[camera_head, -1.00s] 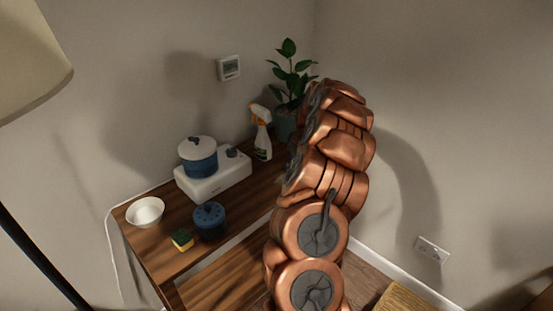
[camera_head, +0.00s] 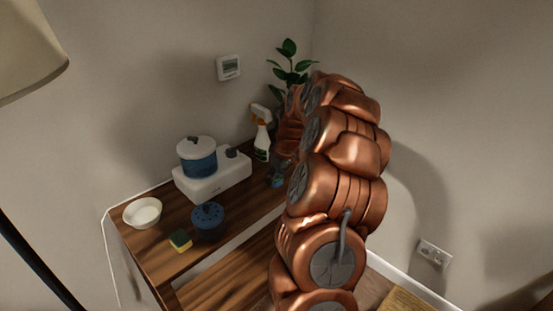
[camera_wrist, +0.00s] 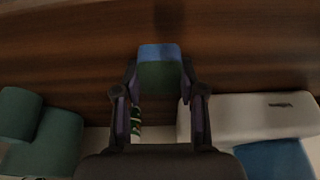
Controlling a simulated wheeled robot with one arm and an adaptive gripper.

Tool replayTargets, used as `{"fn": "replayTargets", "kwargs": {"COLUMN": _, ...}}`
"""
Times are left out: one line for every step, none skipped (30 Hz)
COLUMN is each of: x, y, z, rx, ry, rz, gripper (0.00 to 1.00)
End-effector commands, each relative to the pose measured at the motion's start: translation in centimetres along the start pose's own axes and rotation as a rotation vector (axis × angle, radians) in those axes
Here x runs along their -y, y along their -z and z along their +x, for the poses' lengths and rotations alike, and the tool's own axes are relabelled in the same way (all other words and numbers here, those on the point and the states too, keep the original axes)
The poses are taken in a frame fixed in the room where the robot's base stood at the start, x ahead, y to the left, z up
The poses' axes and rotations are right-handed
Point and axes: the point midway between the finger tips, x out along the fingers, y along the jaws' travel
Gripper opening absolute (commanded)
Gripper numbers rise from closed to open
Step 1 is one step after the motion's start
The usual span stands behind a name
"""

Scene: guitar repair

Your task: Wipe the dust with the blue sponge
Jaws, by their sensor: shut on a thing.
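The blue sponge (camera_wrist: 160,53), with a dark green layer, is between the two fingers of my gripper (camera_wrist: 160,75), which is shut on it. In the wrist view it is over the brown wooden top; I cannot tell whether it touches the wood. In the head view my arm covers much of the gripper, and a small bluish end shows beside the spray bottle. I cannot make out the dust clearly; a dim dark patch shows on the wood at the top of the wrist view.
The wooden table (camera_head: 165,265) also holds a white cooker (camera_head: 215,180) with a blue pot (camera_head: 198,160), a spray bottle (camera_head: 262,140), a potted plant (camera_head: 290,72), a white bowl (camera_head: 142,213), a blue lidded jar (camera_head: 208,222) and a yellow-green sponge (camera_head: 181,240). Walls stand close behind.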

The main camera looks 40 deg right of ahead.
Motion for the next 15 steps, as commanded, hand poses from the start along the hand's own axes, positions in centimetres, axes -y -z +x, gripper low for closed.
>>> {"fn": "replayTargets", "kwargs": {"x": 0.5, "y": -0.1, "z": 0.2, "rx": 0.001, "ry": 0.000, "rz": -0.002, "gripper": 0.07}}
{"fn": "replayTargets", "kwargs": {"x": 0.8, "y": -0.1, "z": 0.2, "rx": 0.000, "ry": 0.000, "rz": -0.002, "gripper": 0.07}}
{"fn": "replayTargets", "kwargs": {"x": 0.7, "y": 0.1, "z": -0.3, "rx": -0.001, "ry": -0.001, "rz": -0.002, "gripper": 0.07}}
{"fn": "replayTargets", "kwargs": {"x": 0.7, "y": 0.2, "z": -0.4, "rx": 0.000, "ry": -0.001, "rz": -0.002, "gripper": 0.07}}
{"fn": "replayTargets", "kwargs": {"x": 0.7, "y": 0.5, "z": -1.3, "rx": -0.002, "ry": -0.002, "rz": -0.002, "gripper": 0.07}}
{"fn": "replayTargets", "kwargs": {"x": 0.7, "y": 0.9, "z": -2.3, "rx": -0.004, "ry": -0.002, "rz": -0.003, "gripper": 0.07}}
{"fn": "replayTargets", "kwargs": {"x": 0.8, "y": 0.8, "z": -2.3, "rx": -0.002, "ry": -0.001, "rz": -0.003, "gripper": 0.07}}
{"fn": "replayTargets", "kwargs": {"x": 0.8, "y": 0.9, "z": -2.5, "rx": -0.001, "ry": -0.001, "rz": -0.003, "gripper": 0.07}}
{"fn": "replayTargets", "kwargs": {"x": 0.8, "y": 1.0, "z": -2.8, "rx": -0.001, "ry": 0.000, "rz": -0.003, "gripper": 0.07}}
{"fn": "replayTargets", "kwargs": {"x": 0.8, "y": 1.1, "z": -3.1, "rx": -0.001, "ry": 0.000, "rz": -0.003, "gripper": 0.07}}
{"fn": "replayTargets", "kwargs": {"x": 0.8, "y": 1.2, "z": -3.4, "rx": 0.000, "ry": 0.001, "rz": -0.004, "gripper": 0.07}}
{"fn": "replayTargets", "kwargs": {"x": 0.8, "y": 1.3, "z": -3.7, "rx": 0.000, "ry": 0.001, "rz": -0.004, "gripper": 0.07}}
{"fn": "replayTargets", "kwargs": {"x": 0.8, "y": 1.4, "z": -4.0, "rx": 0.001, "ry": 0.001, "rz": -0.004, "gripper": 0.07}}
{"fn": "replayTargets", "kwargs": {"x": 0.8, "y": 1.5, "z": -4.2, "rx": 0.000, "ry": 0.001, "rz": -0.004, "gripper": 0.07}}
{"fn": "replayTargets", "kwargs": {"x": 0.8, "y": 1.6, "z": -4.6, "rx": -0.001, "ry": 0.000, "rz": -0.004, "gripper": 0.07}}
